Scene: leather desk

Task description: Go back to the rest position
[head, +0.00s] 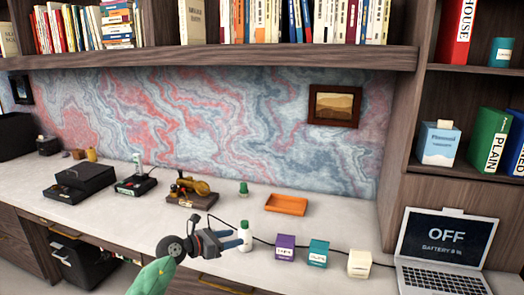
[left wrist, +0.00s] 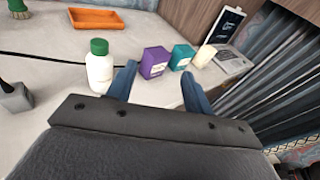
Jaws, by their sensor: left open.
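My left gripper (head: 234,243) reaches in over the front of the desk in the head view, its blue fingers pointing right. In the left wrist view its two fingers (left wrist: 158,88) stand apart with nothing between them. A white bottle with a green cap (head: 245,236) stands upright close to the fingertips. In the left wrist view the bottle (left wrist: 99,68) is just left of the left finger, outside the jaws. I cannot tell whether they touch. My right gripper is in neither view.
Purple (head: 285,248), teal (head: 318,252) and cream (head: 359,263) boxes stand right of the gripper, before an open laptop (head: 447,240). An orange tray (head: 287,204) lies behind. A brass model on a wooden base (head: 191,193) stands behind left. A dark cable crosses the desk.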

